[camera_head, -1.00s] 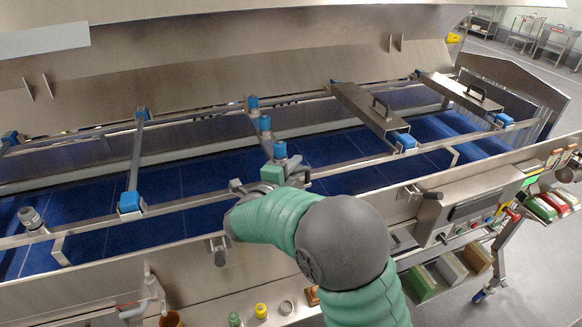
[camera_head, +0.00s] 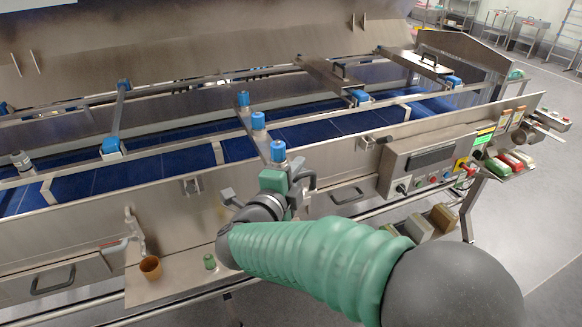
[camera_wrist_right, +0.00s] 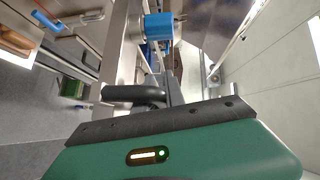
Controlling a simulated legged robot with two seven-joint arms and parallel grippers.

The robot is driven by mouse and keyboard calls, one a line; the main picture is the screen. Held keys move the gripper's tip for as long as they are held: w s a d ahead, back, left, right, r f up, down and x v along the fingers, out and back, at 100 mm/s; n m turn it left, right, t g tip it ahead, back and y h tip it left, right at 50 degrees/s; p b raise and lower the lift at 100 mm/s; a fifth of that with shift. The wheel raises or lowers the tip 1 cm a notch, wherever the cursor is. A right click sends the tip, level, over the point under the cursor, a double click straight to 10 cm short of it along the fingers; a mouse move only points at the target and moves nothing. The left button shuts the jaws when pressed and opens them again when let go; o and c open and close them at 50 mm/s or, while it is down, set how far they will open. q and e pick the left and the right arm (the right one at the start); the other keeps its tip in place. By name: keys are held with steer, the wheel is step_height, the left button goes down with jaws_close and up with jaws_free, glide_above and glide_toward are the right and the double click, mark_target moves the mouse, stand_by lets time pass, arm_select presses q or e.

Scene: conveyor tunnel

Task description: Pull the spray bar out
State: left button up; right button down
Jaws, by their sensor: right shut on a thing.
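The spray bar is a metal bar with blue caps (camera_head: 258,122) along it, lying across the belt and sticking out over the tunnel's front edge. My right gripper (camera_head: 286,188) is shut on the near end of the spray bar, and its green body and dark wrist are just in front of the tunnel wall. In the right wrist view, a blue cap of the spray bar (camera_wrist_right: 157,26) shows close beyond a black curved handle and the gripper's dark front edge; the fingertips are mostly hidden. My left gripper is not in view.
Other bars with blue blocks (camera_head: 112,146) cross the blue belt (camera_head: 320,131). A control panel (camera_head: 425,165) stands out at the right of the front wall. Open floor lies at the right.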

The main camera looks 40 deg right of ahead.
steer(key=shift+s+a+f, duration=0.1)
steer(key=shift+s+f, duration=0.1)
steer(key=shift+s, duration=0.45)
steer(key=shift+f, duration=0.1)
steer(key=c, duration=1.6)
jaws_free()
steer(key=shift+o, duration=1)
steer(key=shift+s+r, duration=0.2)
